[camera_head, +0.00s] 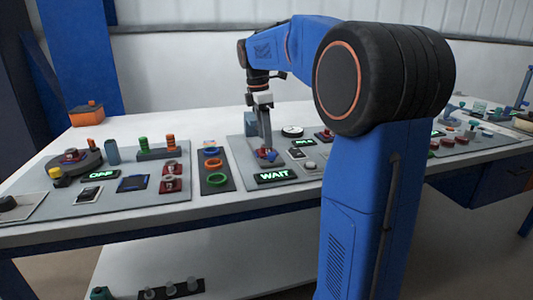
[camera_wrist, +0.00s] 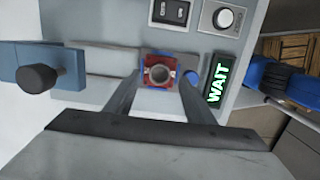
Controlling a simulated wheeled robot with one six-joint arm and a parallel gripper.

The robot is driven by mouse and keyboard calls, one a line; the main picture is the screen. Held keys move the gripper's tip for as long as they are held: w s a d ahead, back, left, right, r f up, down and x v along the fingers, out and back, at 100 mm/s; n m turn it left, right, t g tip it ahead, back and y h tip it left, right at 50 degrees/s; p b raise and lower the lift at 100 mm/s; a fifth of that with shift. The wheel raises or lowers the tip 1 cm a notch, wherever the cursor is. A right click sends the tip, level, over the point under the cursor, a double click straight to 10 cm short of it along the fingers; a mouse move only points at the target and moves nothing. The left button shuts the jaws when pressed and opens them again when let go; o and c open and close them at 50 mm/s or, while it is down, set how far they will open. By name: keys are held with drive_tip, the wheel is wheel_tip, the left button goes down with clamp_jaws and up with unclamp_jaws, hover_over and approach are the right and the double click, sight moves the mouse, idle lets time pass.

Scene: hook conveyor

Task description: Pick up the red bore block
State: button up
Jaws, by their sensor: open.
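A red bore block (camera_wrist: 159,71) with a round grey bore sits in a blue holder on the grey station panel. In the wrist view it lies at the ends of my open fingers (camera_wrist: 160,88), one on each side. I cannot tell whether they touch it. In the head view my gripper (camera_head: 265,140) points down over the red and blue patch of the block (camera_head: 266,155), which the fingers partly hide.
A lit WAIT sign (camera_wrist: 217,82) stands just right of the block in the wrist view. A blue box with a dark round knob (camera_wrist: 38,77) is at left. Rings on a dark tray (camera_head: 215,181) and a station with an OFF sign (camera_head: 101,175) lie left in the head view.

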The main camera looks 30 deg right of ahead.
drive_tip(key=shift+d+f, duration=0.2)
drive_tip(key=shift+f, duration=1.3)
clamp_jaws()
drive_tip(key=shift+r, duration=0.1)
wheel_tip(320, 180, up, 10)
